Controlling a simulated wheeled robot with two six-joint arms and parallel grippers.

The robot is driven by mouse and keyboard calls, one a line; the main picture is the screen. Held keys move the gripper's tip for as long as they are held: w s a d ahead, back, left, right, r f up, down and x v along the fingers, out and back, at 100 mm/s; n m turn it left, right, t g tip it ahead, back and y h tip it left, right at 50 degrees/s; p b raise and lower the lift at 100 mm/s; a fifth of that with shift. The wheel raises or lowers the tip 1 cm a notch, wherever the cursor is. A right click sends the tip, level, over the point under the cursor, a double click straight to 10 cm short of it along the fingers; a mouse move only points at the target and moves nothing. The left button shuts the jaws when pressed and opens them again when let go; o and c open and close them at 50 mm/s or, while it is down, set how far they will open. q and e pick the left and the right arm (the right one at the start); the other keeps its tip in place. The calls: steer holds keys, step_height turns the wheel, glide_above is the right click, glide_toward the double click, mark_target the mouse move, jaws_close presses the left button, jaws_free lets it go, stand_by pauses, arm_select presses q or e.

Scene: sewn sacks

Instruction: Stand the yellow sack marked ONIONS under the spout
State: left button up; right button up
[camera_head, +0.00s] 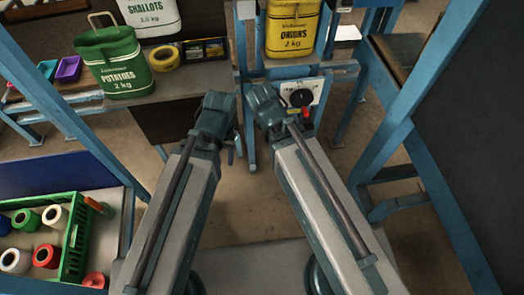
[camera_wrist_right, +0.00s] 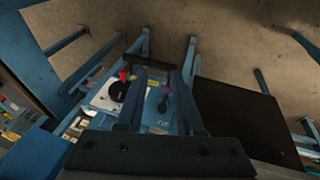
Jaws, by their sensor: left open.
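The yellow sack (camera_head: 292,30) marked ONIONS 2 kg stands upright at the top of the head view, on a blue stand (camera_head: 335,70); its top is cut off by the picture edge. No spout shows in either view. My left gripper (camera_head: 236,148) is open and small in the head view, below and to the left of the sack, touching nothing that I can see. My right wrist (camera_head: 266,108) is just below the sack. In the right wrist view, my right gripper (camera_wrist_right: 158,74) has its fingers apart with nothing held between them.
A panel with a dial (camera_head: 302,95) and red knob is on the stand's front. A green POTATOES sack (camera_head: 115,65) and white SHALLOTS sack (camera_head: 152,18) stand on the left bench beside yellow tape (camera_head: 165,58). A green crate (camera_head: 78,240) holds spools. A blue post (camera_head: 395,115) rises at right.

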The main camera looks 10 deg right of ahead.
steer(key=s+a+f+n+g+y, duration=0.1)
steer(key=s+a+n+g, duration=0.2)
steer(key=s+a, duration=0.2)
steer(key=shift+s+a, duration=0.15)
steer(key=shift+s, duration=1.05)
steer(key=shift+f, duration=0.1)
step_height(320, 180, up, 6)
steer(key=p, duration=0.6)
steer(key=shift+r, duration=0.25)
